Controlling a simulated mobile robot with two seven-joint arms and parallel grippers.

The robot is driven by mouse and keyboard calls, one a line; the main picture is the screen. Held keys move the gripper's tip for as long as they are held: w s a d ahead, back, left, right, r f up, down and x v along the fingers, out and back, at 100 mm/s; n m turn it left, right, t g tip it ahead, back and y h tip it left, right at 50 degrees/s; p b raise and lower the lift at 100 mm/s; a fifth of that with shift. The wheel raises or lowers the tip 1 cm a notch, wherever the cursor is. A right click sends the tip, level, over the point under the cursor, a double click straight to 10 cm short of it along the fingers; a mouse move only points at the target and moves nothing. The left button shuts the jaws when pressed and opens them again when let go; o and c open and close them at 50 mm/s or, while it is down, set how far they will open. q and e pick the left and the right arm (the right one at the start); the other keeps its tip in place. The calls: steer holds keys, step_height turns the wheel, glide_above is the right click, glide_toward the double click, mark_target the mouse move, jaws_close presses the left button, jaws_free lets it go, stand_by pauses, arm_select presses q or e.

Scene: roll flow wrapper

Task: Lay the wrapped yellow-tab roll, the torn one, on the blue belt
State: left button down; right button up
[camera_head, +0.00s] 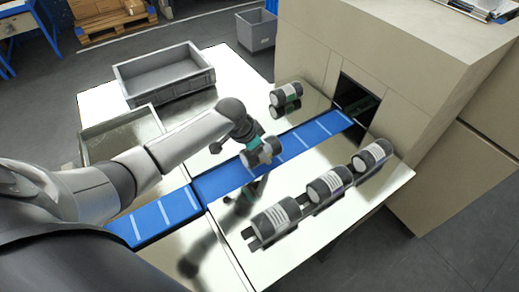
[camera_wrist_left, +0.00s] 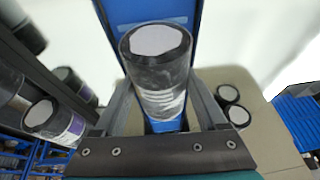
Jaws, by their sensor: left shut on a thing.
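My left gripper (camera_head: 256,146) is shut on a dark roll (camera_head: 266,154) with a white end and a pale label. It holds the roll over the blue belt (camera_head: 227,178). In the left wrist view the roll (camera_wrist_left: 158,75) sits between the two fingers, its white end facing the camera and its label ragged, with the blue belt (camera_wrist_left: 140,12) behind it. No yellow tab can be made out on it. Whether the roll touches the belt is hard to tell. My right gripper is not in view.
A green-tab roll (camera_head: 286,94) lies beyond the belt. Several dark rolls, one of them near the front edge (camera_head: 276,219), rest in a row on the near side. The belt enters a dark machine opening (camera_head: 353,96). A grey crate (camera_head: 165,77) stands at the back left.

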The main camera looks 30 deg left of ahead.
arm_select(q)
steer(key=shift+f+b, duration=0.3)
steer(key=shift+f, duration=0.4)
jaws_free()
steer(key=p+v, duration=0.4)
steer(key=v, duration=1.1)
steer(key=shift+r, duration=0.1)
